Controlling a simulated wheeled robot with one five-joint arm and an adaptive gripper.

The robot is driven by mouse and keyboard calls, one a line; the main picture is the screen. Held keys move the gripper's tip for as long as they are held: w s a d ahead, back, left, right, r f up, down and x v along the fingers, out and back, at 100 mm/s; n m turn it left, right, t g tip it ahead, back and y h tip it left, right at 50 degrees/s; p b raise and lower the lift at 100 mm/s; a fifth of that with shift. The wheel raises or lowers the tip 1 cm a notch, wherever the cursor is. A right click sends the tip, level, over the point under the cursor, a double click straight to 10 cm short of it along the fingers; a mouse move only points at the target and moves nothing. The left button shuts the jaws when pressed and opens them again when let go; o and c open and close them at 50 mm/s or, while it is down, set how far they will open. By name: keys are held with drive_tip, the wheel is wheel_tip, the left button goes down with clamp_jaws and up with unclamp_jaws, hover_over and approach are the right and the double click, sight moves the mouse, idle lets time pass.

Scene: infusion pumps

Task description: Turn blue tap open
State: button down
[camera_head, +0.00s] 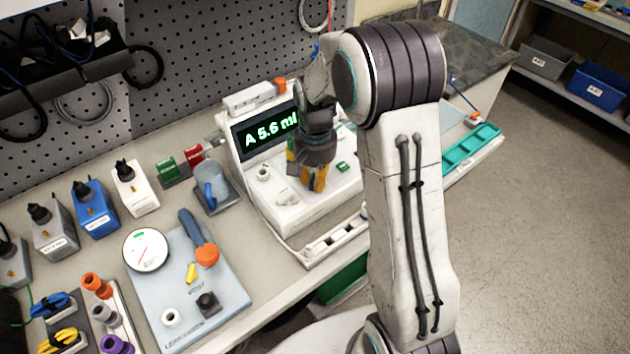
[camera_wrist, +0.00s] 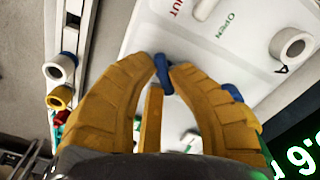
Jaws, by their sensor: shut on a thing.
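The blue tap (camera_wrist: 163,76) is on the white pump panel (camera_wrist: 158,40), and part of it shows between my fingertips. Another blue piece (camera_wrist: 232,92) shows beside the right finger; I cannot tell if it is part of the same tap. My gripper (camera_wrist: 164,66) has ochre fingers and is shut on the blue tap. The printed words SHUT and OPEN lie just beyond the fingertips. In the head view my gripper (camera_head: 313,182) points down onto the pump (camera_head: 290,210) and hides the tap. The pump's display (camera_head: 268,136) reads A 5.6 ml.
A white port (camera_wrist: 292,46) marked A stands right of the tap in the wrist view. Blue (camera_wrist: 60,68) and yellow (camera_wrist: 60,97) ringed ports line a rail at left.

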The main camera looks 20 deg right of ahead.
drive_tip(key=shift+f+n, duration=0.1)
drive_tip(key=shift+n, duration=0.8)
drive_tip(key=c, duration=1.1)
unclamp_jaws()
drive_tip(key=shift+c, duration=0.2)
wheel_tip(320, 180, up, 12)
drive_tip(key=shift+n, duration=0.3)
